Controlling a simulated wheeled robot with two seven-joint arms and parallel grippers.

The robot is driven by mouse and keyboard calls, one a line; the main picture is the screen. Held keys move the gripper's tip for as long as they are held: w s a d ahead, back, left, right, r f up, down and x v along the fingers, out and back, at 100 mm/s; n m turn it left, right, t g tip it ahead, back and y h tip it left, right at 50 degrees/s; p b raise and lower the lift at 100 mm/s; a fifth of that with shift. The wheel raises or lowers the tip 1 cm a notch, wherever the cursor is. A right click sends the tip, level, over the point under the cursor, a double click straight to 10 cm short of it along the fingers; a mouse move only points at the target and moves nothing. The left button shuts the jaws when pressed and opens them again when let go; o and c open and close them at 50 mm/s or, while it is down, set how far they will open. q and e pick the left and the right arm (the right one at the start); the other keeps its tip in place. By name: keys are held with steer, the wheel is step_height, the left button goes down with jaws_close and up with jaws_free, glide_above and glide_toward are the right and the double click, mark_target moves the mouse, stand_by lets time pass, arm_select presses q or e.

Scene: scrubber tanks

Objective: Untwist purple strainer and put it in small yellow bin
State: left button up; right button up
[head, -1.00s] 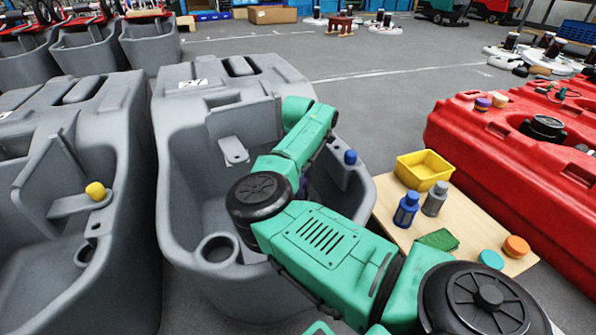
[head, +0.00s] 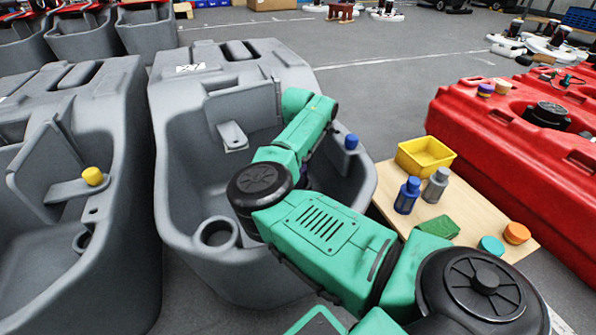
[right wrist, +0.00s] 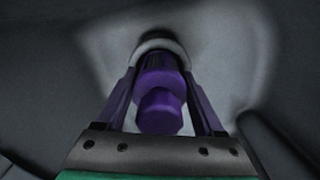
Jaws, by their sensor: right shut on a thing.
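The purple strainer (right wrist: 160,92) shows in the right wrist view, set in a pale round fitting in the grey tank (head: 180,130). My right gripper (right wrist: 163,85) is shut on the strainer, with a finger on each side of it. In the head view my green right arm reaches into the tank and hides this gripper and the strainer. The small yellow bin (head: 425,157) stands on the wooden board to the right of the tank and looks empty. My left gripper is not in view.
On the wooden board (head: 470,216) stand a blue bottle (head: 407,196), a grey bottle (head: 435,186), a green sponge (head: 439,227), a teal cap (head: 491,246) and an orange cap (head: 516,233). A red tank (head: 480,125) lies beyond. Another grey tank (head: 100,130) with a yellow cap (head: 94,176) is at left.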

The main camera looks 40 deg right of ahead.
steer(key=shift+r+n+p, duration=0.15)
steer(key=shift+n+p, duration=0.25)
steer(key=shift+n, duration=1.1)
steer(key=shift+w+n+p, duration=0.1)
steer(key=shift+n+p, duration=0.45)
steer(key=shift+n, duration=0.45)
steer(key=shift+o, duration=0.2)
steer(key=shift+n, duration=0.5)
